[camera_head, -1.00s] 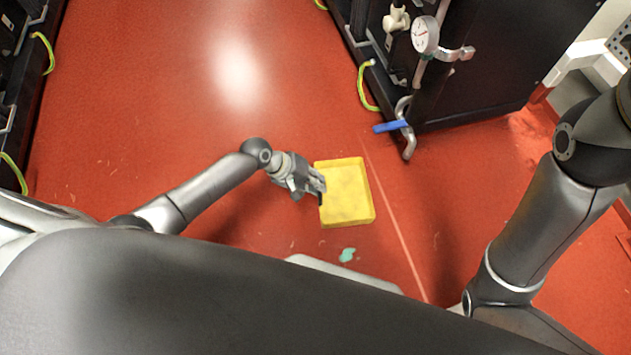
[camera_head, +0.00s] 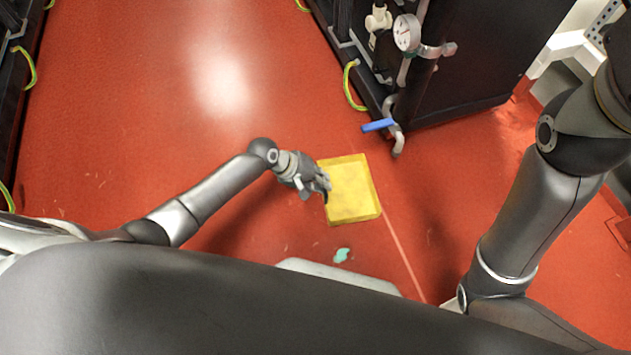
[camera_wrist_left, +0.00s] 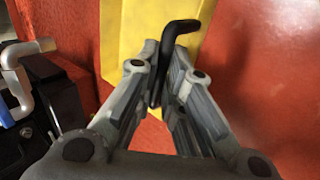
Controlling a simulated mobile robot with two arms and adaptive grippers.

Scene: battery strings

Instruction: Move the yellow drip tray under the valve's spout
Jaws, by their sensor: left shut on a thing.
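The yellow drip tray (camera_head: 352,192) lies low over the red floor in the head view, left of and nearer me than the valve. My left gripper (camera_head: 325,184) is at the tray's left edge, shut on a black bent handle (camera_wrist_left: 185,28). The handle overlaps the yellow tray (camera_wrist_left: 127,30) in the left wrist view; where it joins the tray is hidden. The valve has a blue lever (camera_head: 378,125) and a grey bent spout (camera_head: 398,143) at the foot of the dark cabinet. The tray is apart from the spout. My right gripper is out of view.
A pressure gauge (camera_head: 407,33) and pipe stand above the valve by the dark cabinet (camera_head: 470,60). Yellow-green cables (camera_head: 350,88) hang beside it. The red floor between tray and spout is clear.

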